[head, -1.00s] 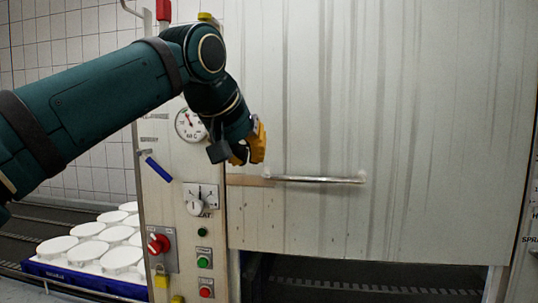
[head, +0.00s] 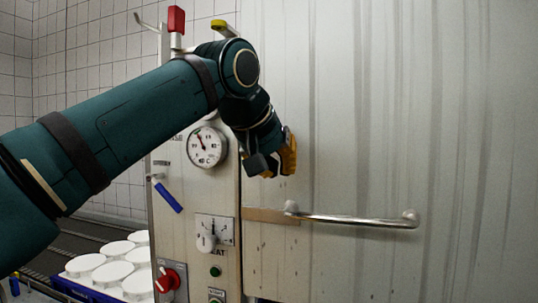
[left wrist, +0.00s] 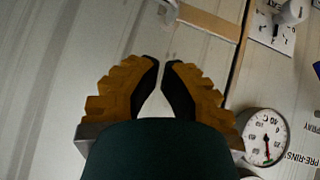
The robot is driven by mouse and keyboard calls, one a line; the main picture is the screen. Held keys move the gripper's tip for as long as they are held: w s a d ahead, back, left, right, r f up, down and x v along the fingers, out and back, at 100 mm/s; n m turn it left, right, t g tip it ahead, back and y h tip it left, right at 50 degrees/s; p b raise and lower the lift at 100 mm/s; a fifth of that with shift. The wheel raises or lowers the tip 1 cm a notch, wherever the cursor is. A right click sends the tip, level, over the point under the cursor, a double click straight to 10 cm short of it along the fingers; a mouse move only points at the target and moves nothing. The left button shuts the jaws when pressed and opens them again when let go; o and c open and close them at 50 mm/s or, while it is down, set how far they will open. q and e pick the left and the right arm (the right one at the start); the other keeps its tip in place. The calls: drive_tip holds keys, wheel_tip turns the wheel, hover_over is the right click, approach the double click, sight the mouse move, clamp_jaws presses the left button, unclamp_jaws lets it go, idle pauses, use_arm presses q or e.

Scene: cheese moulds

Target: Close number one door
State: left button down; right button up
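The door (head: 450,120) is a large pale metal panel filling the right of the head view. A horizontal metal bar handle (head: 350,219) is fixed on it. The door's lower edge is out of view now. No door number is readable. My left gripper (head: 284,168) is in front of the door's left part, above the handle's left end and apart from it. In the left wrist view its orange-and-black fingers (left wrist: 160,66) nearly meet at the tips and hold nothing. The handle's end (left wrist: 168,10) shows at the top there. My right gripper is not in view.
Left of the door is a control panel with a gauge (head: 207,147), a white knob (head: 207,243), a red switch (head: 167,280) and a blue lever (head: 167,195). Round white moulds (head: 115,270) stand in a blue crate at lower left. A tiled wall is behind.

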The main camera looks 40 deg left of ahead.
sight(287, 210)
use_arm(q)
drive_tip(key=f, duration=0.1)
drive_tip(key=w+f, duration=0.1)
drive_tip(key=w+f+b, duration=0.1)
drive_tip(key=f, duration=0.1)
drive_tip(key=shift+w+d+f+b, duration=0.1)
drive_tip(key=shift+d+f+b, duration=0.2)
drive_tip(key=shift+f, duration=0.55)
